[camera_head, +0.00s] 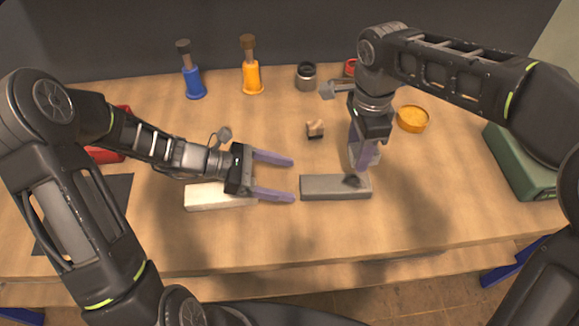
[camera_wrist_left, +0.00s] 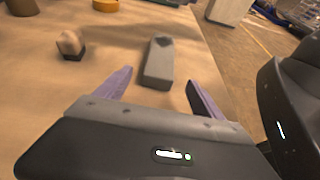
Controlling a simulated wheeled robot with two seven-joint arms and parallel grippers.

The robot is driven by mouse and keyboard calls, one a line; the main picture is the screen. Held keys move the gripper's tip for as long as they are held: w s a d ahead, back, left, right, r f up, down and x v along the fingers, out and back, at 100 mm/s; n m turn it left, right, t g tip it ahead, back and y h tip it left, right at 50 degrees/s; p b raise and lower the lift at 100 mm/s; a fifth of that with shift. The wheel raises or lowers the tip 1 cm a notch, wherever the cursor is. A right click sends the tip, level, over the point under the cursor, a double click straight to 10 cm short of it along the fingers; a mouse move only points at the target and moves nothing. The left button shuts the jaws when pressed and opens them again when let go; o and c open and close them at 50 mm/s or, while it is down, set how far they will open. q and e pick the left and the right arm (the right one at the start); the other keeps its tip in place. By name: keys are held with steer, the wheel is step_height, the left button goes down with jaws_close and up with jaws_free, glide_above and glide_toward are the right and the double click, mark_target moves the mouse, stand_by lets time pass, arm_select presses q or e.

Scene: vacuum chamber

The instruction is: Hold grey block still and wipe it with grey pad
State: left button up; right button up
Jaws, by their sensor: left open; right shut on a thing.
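The grey block (camera_head: 325,188) lies flat on the table, a long bar with a dark patch on its right part. It also shows in the left wrist view (camera_wrist_left: 157,66), beyond and between my fingertips. My left gripper (camera_head: 292,179) is open and empty, its purple fingertips just left of the block's left end. My right gripper (camera_head: 364,160) points down above the block's right end, shut on a grey piece that looks like the grey pad (camera_head: 372,154). The fingers partly hide the pad. I cannot tell whether it touches the block.
A pale block (camera_head: 215,196) lies under my left gripper. A small beige piece with a dark base (camera_head: 315,128) stands behind the grey block. Blue (camera_head: 193,82) and orange (camera_head: 252,78) bottles, a dark jar (camera_head: 306,77) and a yellow dish (camera_head: 412,119) stand further back. A green case (camera_head: 520,160) is right.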

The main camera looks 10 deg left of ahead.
mark_target(310, 183)
arm_select(q)
steer(key=x, duration=0.9)
steer(key=shift+w+d+f, duration=0.1)
steer(key=shift+d, duration=0.25)
steer(key=shift+c, duration=0.6)
jaws_close()
